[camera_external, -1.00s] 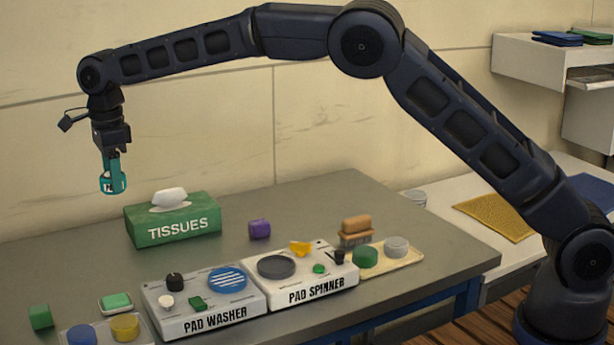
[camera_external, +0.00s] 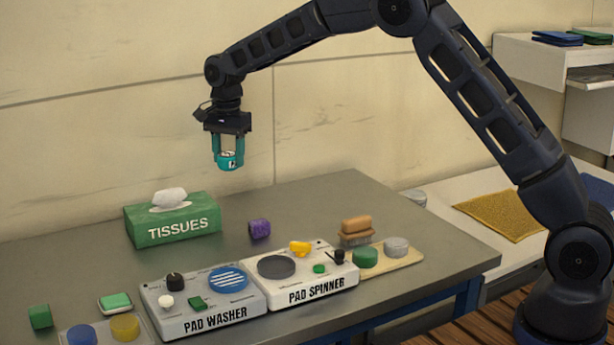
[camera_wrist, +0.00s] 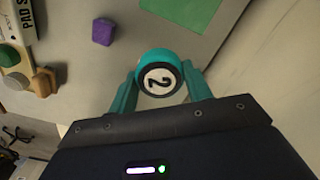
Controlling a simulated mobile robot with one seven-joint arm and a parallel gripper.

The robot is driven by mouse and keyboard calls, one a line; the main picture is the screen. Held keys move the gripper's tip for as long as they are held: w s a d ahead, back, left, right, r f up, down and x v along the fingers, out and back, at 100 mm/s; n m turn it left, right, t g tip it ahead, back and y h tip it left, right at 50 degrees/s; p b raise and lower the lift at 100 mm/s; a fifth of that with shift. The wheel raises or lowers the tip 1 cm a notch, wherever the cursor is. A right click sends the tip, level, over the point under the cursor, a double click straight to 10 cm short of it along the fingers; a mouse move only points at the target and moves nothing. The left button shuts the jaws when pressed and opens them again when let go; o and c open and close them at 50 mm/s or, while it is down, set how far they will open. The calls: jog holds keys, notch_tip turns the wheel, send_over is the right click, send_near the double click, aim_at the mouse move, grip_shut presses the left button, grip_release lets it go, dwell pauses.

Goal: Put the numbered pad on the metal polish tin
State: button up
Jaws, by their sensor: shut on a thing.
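The numbered pad (camera_wrist: 160,78) is a round teal pad with a black-rimmed white face marked 2 in the wrist view. My gripper (camera_external: 229,160) is shut on it, with teal fingers on both sides, and holds it in the air above the rear of the table, right of the tissue box. The pad also shows in the external view (camera_external: 230,161). No tin can be read as metal polish. A grey round tin-like thing (camera_external: 396,246) sits on a cream tray, and a pale round container (camera_external: 413,199) stands beyond the table's right edge.
The green tissue box (camera_external: 172,219) and purple block (camera_external: 259,229) stand at the back. The pad washer (camera_external: 205,318) and pad spinner (camera_external: 318,291) lie in front. A brush (camera_external: 356,231) and green disc (camera_external: 365,257) are right of the spinner. The table's right rear is clear.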

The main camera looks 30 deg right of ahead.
jog(key=w+d+f+n, duration=0.1)
jog(key=d+f+n, duration=0.2)
jog(key=d, duration=1.6)
jog(key=r+m, duration=0.2)
jog(key=m, duration=1.9)
send_over(416, 194)
notch_tip(416, 194, down, 20)
jog(key=shift+f, duration=0.1)
jog(key=shift+f, duration=0.15)
jog(key=o, duration=0.9)
jog(key=shift+m, duration=0.3)
jog(key=shift+o, duration=0.2)
